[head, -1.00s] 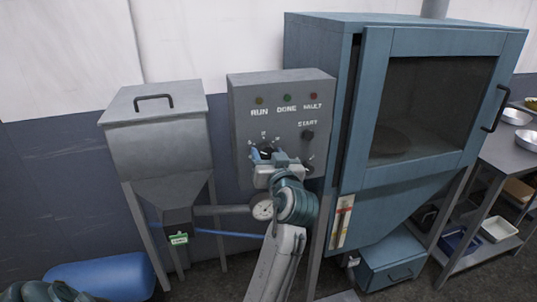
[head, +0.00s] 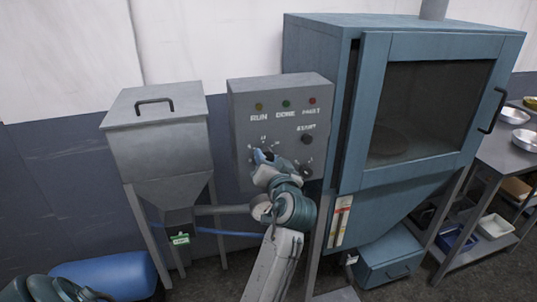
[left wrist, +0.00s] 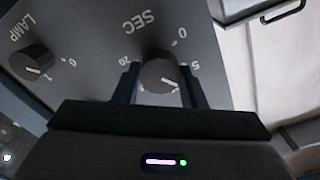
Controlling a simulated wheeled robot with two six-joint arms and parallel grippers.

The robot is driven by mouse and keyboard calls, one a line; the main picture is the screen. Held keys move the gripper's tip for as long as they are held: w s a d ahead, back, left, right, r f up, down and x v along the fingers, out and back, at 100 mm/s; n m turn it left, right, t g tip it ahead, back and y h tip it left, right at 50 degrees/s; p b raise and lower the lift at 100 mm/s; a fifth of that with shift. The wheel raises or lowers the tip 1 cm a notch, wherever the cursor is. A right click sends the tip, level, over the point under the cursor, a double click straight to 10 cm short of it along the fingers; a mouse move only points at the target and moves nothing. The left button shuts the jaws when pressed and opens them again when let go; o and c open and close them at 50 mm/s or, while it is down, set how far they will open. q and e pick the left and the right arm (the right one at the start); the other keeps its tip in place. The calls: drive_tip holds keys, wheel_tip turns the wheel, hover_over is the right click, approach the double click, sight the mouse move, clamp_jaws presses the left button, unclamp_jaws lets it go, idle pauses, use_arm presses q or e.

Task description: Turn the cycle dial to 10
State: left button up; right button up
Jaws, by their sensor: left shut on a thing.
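The grey control box (head: 240,100) stands between the hopper and the blue cabinet. In the left wrist view its dark round cycle dial (left wrist: 160,70), under the word SEC, has 0, 5 and 20 visible around it. The dial's white pointer mark points to the lower right, just past the 5; the 10 is hidden. My left gripper (head: 262,157) is at the dial, shut on it; its two fingers also show on either side of the dial in the left wrist view (left wrist: 160,84). In the head view the gripper mostly covers the dial. My right gripper is not in view.
A LAMP dial (left wrist: 38,62) sits beside the cycle dial. The START button (head: 307,139) is above right of my gripper. The blue cabinet (head: 345,110) stands close on the right, the grey hopper (head: 155,125) on the left. A metal rack (head: 510,155) is at far right.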

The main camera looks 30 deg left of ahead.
use_arm(q)
drive_tip(key=m+p, duration=0.2)
drive_tip(key=m, duration=0.1)
drive_tip(key=shift+r+m+p, duration=0.2)
drive_tip(key=shift+m+p, duration=0.1)
drive_tip(key=shift+p, duration=0.05)
drive_tip(key=m+p, duration=0.2)
drive_tip(key=m, duration=0.1)
drive_tip(key=shift+f, duration=0.1)
drive_tip(key=shift+m, duration=0.3)
drive_tip(key=shift+p, duration=0.3)
